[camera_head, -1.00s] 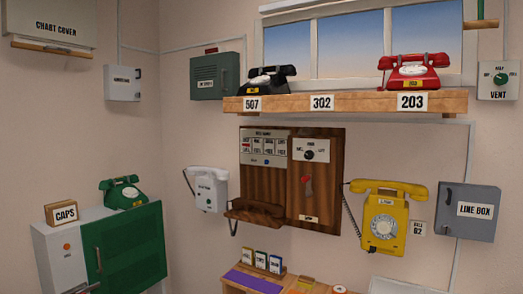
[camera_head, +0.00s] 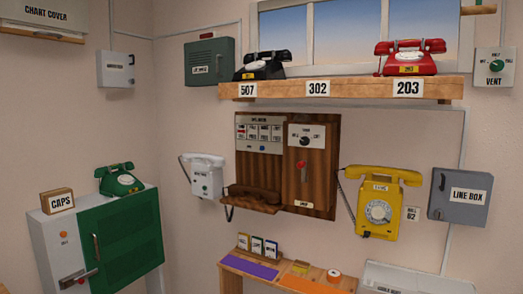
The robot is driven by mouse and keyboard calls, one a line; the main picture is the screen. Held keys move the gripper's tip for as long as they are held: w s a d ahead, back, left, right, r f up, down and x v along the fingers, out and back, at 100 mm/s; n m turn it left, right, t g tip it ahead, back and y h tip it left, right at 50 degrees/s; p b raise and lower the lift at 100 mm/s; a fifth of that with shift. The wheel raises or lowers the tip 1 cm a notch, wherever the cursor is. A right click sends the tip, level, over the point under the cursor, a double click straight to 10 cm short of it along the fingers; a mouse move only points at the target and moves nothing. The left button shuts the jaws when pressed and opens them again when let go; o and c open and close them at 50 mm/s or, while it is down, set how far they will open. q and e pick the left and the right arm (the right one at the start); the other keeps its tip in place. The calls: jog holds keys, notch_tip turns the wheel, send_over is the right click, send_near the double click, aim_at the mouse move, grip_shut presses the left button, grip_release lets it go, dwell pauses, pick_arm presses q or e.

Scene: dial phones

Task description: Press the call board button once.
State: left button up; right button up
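The call board appears to be the pale panel (camera_head: 259,132) on the upper left of a dark wooden wall unit (camera_head: 290,175). It carries rows of small labelled windows, one with a red mark. Its header text is too small to read surely. A small blue round button (camera_head: 263,148) sits at its lower edge. I cannot tell whether the button is pressed in. Beside the panel are a white dial plate (camera_head: 306,137) with a black knob and a red lever (camera_head: 301,165) below it. Neither of my grippers shows in this view, and nothing covers the panel.
A white phone (camera_head: 206,177) hangs left of the wooden unit and a yellow phone (camera_head: 379,203) hangs right. A shelf (camera_head: 345,89) with black and red phones juts out above. A low wooden bench (camera_head: 229,266) with small cards stands below. A green-doored cabinet (camera_head: 125,240) stands at left.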

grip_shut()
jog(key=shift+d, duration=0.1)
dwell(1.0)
